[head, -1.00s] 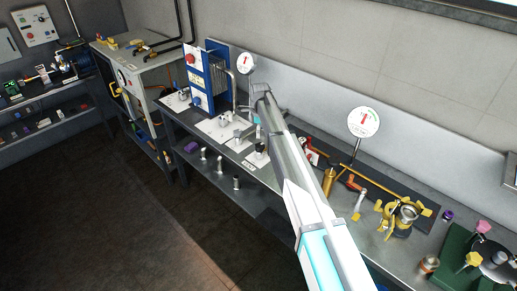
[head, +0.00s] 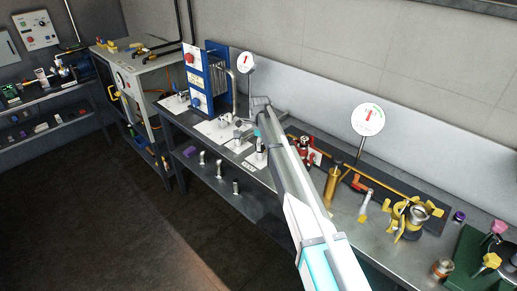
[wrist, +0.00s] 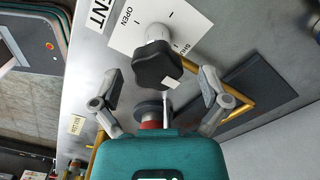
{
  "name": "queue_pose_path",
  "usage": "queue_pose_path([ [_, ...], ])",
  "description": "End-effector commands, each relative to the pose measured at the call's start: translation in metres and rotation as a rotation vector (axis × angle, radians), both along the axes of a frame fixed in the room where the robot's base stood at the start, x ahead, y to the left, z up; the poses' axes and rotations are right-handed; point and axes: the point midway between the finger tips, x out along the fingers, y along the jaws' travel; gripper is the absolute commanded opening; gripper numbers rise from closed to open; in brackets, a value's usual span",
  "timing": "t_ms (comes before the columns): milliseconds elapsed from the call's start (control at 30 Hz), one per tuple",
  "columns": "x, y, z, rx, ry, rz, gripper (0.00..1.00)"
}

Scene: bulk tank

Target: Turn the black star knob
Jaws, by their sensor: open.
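The black star knob (wrist: 157,70) shows in the wrist view on a pale round stem, with a white mark on its rim. Behind it is a white label plate (wrist: 130,32) marked OPEN, with a second word partly covered by the knob. My gripper (wrist: 161,82) is open, with one finger left and one right of the knob and a gap on each side. No contact shows. In the head view my arm reaches over the bench and the gripper end is small, so the knob there is hard to make out.
The bench (head: 425,248) carries a blue plate unit (head: 207,85) at its far end. A round gauge (head: 368,120), a brass cylinder (head: 332,186) and a yellow clamp fitting (head: 410,220) stand right of my arm. Open floor (head: 110,220) lies to the left.

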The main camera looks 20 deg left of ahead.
Motion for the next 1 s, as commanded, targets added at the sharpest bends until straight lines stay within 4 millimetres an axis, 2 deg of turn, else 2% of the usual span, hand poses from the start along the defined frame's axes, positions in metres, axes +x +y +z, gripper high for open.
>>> queue_pose_path([
  [133, 0.0002, -0.0003, -0.0070, 0.000, 0.000, 0.000, 0.95],
  [567, 0.0005, -0.0010, -0.0077, 0.000, 0.000, -0.001, 0.93],
  [1000, 0.0020, -0.0013, -0.0077, 0.000, -0.002, -0.002, 0.13],
])
